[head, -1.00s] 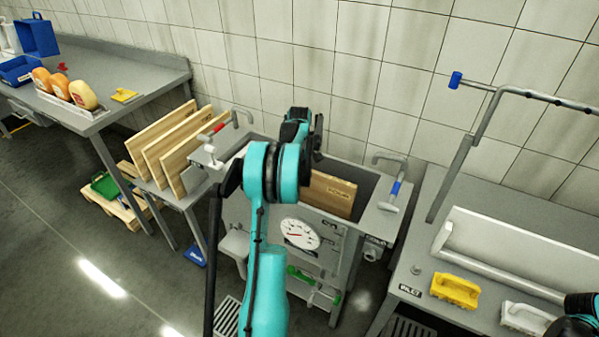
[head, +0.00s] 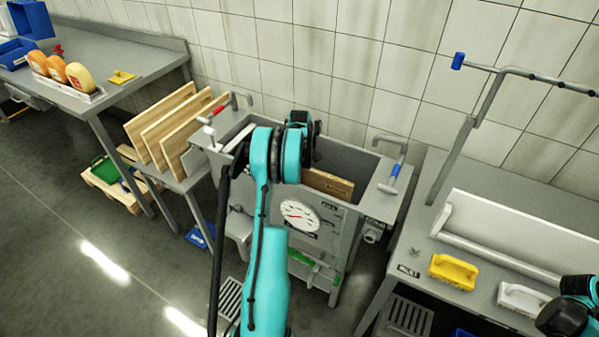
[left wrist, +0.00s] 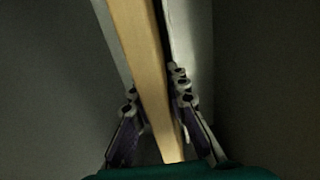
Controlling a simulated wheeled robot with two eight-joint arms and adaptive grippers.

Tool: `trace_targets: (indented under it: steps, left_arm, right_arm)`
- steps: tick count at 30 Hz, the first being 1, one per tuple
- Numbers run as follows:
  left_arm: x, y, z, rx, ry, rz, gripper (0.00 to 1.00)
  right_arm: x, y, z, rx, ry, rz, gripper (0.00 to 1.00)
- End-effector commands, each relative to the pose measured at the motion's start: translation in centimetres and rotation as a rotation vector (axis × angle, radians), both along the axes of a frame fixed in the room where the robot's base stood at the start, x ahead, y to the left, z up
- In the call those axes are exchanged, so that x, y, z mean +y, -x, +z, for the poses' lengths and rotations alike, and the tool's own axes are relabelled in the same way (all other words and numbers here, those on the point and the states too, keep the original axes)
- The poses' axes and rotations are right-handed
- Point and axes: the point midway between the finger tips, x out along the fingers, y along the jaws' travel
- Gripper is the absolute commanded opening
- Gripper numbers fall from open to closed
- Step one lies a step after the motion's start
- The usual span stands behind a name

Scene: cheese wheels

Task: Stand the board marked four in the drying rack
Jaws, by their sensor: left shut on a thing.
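A wooden board (head: 328,184) stands in the open grey tank (head: 366,208), with only its upper part showing above the near wall. It has small dark lettering that I cannot read. My left arm reaches over the tank and hides its own gripper in the head view. In the left wrist view my left gripper (left wrist: 154,84) has a finger on each side of the wooden board's edge (left wrist: 137,40) and is shut on it. My right gripper is not visible; only part of the right arm shows at the lower right.
Several boards (head: 163,128) stand upright on a small stand left of the tank. A round gauge (head: 299,214) is on the tank's front. The right table holds a white trough (head: 500,235), a yellow brush (head: 454,270) and a white brush (head: 522,298). A tall pipe frame rises behind.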

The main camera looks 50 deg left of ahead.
Motion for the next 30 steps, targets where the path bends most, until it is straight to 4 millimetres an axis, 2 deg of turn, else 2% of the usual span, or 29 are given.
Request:
trace_targets:
  steps: [10,11,12,13,23,26,30]
  left_arm:
    - [0.0,0.0,-0.1,0.000,0.000,0.000,0.00]
    - [0.0,0.0,-0.1,0.000,0.000,0.000,0.23]
    - [0.0,0.0,-0.1,0.000,0.000,0.000,0.33]
    - [0.0,0.0,-0.1,0.000,0.000,0.000,0.39]
    - [0.0,0.0,0.0,0.000,0.000,0.000,0.39]
    - [0.0,0.0,1.0,0.000,0.000,0.000,0.39]
    - [0.0,0.0,3.6,0.000,0.000,0.000,0.39]
  right_arm:
    - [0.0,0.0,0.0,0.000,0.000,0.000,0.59]
    - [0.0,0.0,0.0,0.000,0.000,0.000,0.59]
    - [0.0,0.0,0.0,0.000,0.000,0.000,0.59]
    - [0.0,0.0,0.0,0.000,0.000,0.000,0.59]
    - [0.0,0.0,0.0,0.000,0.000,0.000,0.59]
    - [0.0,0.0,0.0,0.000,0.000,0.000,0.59]
    - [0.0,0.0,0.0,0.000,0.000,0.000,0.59]
